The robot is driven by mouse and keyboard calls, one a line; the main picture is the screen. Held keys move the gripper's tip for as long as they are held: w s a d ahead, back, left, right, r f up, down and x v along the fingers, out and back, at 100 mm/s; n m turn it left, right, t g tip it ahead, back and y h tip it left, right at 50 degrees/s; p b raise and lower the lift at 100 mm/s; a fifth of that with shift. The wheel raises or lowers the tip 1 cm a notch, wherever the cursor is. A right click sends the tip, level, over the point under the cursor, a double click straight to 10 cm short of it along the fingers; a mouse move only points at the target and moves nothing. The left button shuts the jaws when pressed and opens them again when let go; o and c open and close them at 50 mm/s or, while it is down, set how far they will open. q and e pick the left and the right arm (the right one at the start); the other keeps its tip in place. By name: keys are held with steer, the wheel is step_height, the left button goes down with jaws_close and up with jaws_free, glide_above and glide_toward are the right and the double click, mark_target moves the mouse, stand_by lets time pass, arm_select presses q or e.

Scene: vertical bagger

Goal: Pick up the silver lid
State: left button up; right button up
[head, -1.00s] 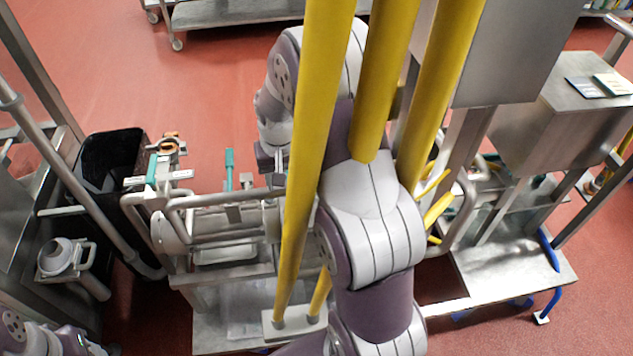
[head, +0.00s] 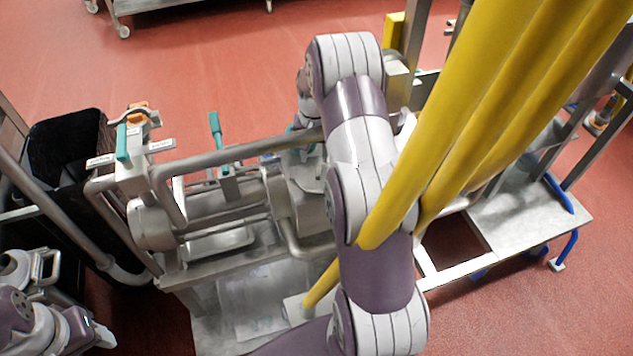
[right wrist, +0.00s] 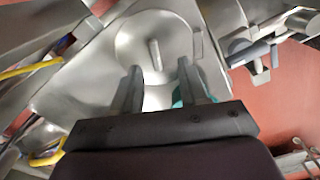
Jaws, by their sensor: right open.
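The silver lid (right wrist: 134,46) shows in the right wrist view as a round, shiny metal disc with a short bar handle (right wrist: 155,54) standing up from its middle. My right gripper (right wrist: 158,72) is open and empty. Its two fingers point toward the lid, one on each side of the handle's line, with the handle just beyond the tips. I cannot tell whether the fingers touch the lid. In the head view, my right arm covers the area of the lid, and the gripper's fingers are hidden.
Yellow pipes (head: 470,130) slant close beside my right arm. Steel machine tubes (head: 235,155) and a teal-handled clamp (head: 216,130) lie left of it. A black bin (head: 62,145) stands at the far left. Red floor is open behind.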

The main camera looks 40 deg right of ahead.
mark_target(318, 169)
steer(key=f, duration=0.3)
steer(key=d+f, duration=0.1)
steer(key=f, duration=0.1)
steer(key=shift+d+f, duration=0.1)
steer(key=shift+f, duration=0.3)
steer(key=shift+c, duration=0.3)
jaws_close()
steer(key=shift+r, duration=0.15)
